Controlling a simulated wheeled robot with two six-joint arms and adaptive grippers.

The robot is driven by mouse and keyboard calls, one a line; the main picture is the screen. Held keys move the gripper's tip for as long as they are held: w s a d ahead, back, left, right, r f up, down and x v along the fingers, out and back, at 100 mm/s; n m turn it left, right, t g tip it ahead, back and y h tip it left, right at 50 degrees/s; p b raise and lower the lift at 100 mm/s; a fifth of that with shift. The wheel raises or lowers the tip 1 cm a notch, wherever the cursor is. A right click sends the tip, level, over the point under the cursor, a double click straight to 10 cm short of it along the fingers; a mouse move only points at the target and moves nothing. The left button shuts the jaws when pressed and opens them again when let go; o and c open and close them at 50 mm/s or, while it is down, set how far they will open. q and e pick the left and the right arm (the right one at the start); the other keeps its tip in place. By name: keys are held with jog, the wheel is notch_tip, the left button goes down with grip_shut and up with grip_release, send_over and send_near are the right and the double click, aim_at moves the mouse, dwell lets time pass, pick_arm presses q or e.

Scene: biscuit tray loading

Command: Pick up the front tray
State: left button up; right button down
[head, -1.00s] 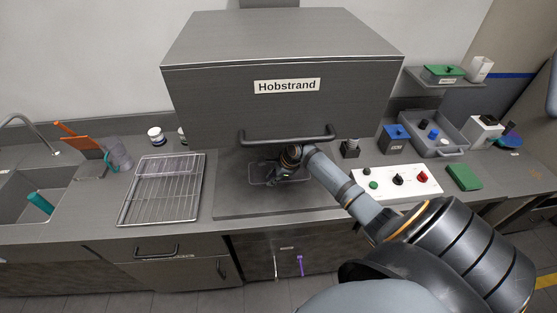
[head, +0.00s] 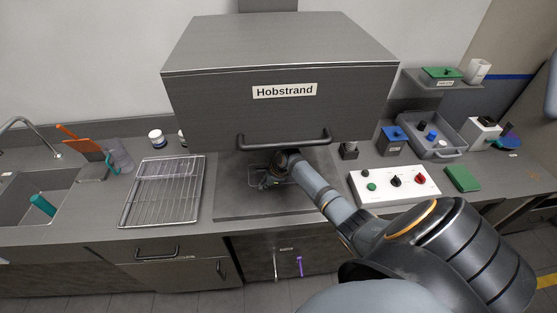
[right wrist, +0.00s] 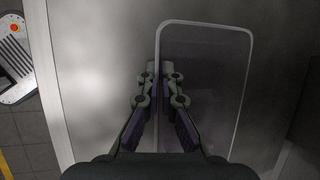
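The front tray (right wrist: 207,90) is a dark, rounded rectangle with a thin pale rim in the right wrist view. In the head view it is a small, partly covered shape (head: 256,180) on the grey slab under the Hobstrand hood. My right gripper (right wrist: 158,68) is at the tray's left rim in the wrist view, one finger on each side of the rim. The fingertips are close together; whether they press on the rim I cannot tell. In the head view my right gripper (head: 272,183) reaches in below the hood's handle. My left gripper is not in view.
The Hobstrand hood (head: 285,112) hangs low over the slab (head: 235,204). A wire rack (head: 160,211) lies to the left. A white control panel (head: 395,198) with knobs lies right of the slab, near my right arm.

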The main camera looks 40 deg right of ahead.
jog(key=shift+r, duration=0.1)
dwell(0.3)
jog(key=shift+r+b, duration=0.35)
jog(key=shift+r, duration=0.3)
jog(key=shift+b+v, duration=0.45)
jog(key=shift+v, duration=0.5)
jog(key=s+d, duration=0.1)
jog(key=s, duration=0.1)
jog(key=s+d, duration=0.1)
jog(key=s, duration=0.2)
jog(key=s+d+b, duration=0.1)
jog(key=s+d, duration=0.1)
jog(key=shift+s, duration=0.25)
jog(key=s+d, duration=0.1)
jog(key=s, duration=0.1)
jog(key=s+d+p, duration=0.1)
jog(key=s, duration=0.1)
jog(key=s+d, duration=0.1)
jog(key=s, duration=0.1)
jog(key=shift+s+d+r, duration=0.15)
jog(key=shift+s+r, duration=0.05)
jog(key=shift+r, duration=0.1)
jog(key=shift+s+d+f+p, duration=0.15)
jog(key=shift+s+d+p, duration=0.25)
jog(key=shift+s, duration=0.2)
